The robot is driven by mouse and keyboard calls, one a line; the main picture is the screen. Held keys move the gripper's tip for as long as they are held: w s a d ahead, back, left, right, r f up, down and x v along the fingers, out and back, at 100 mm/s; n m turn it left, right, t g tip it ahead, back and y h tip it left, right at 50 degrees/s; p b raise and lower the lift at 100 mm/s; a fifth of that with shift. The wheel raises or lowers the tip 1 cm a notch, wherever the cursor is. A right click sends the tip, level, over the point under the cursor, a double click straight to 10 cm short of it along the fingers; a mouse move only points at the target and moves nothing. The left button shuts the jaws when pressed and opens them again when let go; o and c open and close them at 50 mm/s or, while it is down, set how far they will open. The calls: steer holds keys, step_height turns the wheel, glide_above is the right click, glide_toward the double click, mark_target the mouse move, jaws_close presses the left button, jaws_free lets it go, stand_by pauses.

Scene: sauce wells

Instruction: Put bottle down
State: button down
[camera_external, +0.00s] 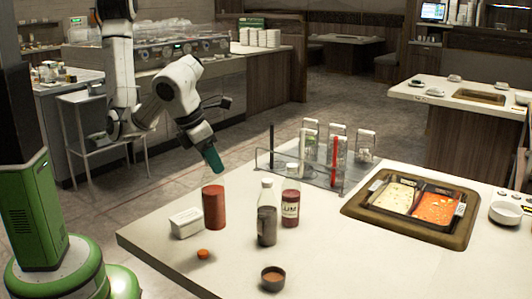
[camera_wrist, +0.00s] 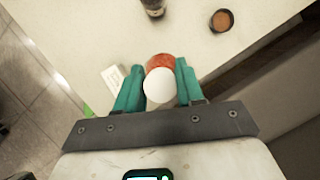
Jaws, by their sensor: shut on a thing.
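My gripper (camera_external: 213,168) points down over the near-left part of the table. Its teal fingers show in the wrist view (camera_wrist: 160,85), closed on the round white top of a red bottle (camera_wrist: 160,62). The bottle's red cylindrical body (camera_external: 214,208) shows upright just below the fingers in the external view. I cannot tell whether its base touches the table.
A white box (camera_external: 186,222) is to the left. An orange cap (camera_external: 203,254) lies in front. A dark bottle (camera_external: 267,222) and a labelled red bottle (camera_external: 290,205) stand right. A small brown cup (camera_external: 273,279) is near the front. Sauce wells (camera_external: 410,232) are farther right.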

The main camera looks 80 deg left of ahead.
steer(key=shift+w+d+f, duration=0.2)
steer(key=shift+w, duration=0.2)
steer(key=shift+w+d+f, duration=0.15)
steer(key=shift+w+f, duration=0.05)
steer(key=shift+w, duration=0.2)
steer(key=w+d+f+b, duration=0.2)
steer(key=w+f+b, duration=0.2)
steer(key=f+b, duration=0.3)
steer(key=shift+d+f, duration=0.4)
steer(key=shift+f, duration=0.6)
steer(key=shift+w, duration=0.1)
steer(key=c, duration=0.7)
jaws_free()
steer(key=shift+f, duration=0.15)
